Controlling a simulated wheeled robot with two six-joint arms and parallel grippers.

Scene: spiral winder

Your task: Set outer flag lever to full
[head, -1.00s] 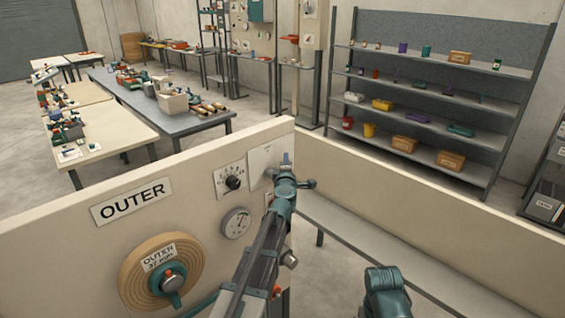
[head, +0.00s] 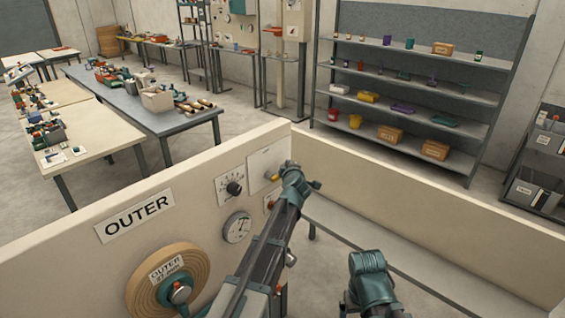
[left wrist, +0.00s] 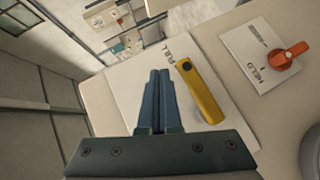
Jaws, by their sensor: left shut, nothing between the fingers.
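The outer flag lever is a yellow bar (left wrist: 203,92) on a pale plate (left wrist: 130,75) in the left wrist view. Its end with a dark round spot lies by black lettering that seems to read FULL. In the head view a small yellow part of the lever (head: 272,178) shows beside my left gripper, against the panel's plate (head: 262,160). My left gripper (left wrist: 158,76) is shut and empty, its fingers just left of the lever in the wrist view. I cannot tell whether they touch it. My right gripper is out of view; only part of that arm shows.
An orange knob (left wrist: 289,56) on a plate marked HELD sits right of the lever. A black dial knob (head: 234,188), a round gauge (head: 237,227) and a wooden OUTER disc (head: 196,261) are on the same panel. A low wall (head: 440,215) runs to the right.

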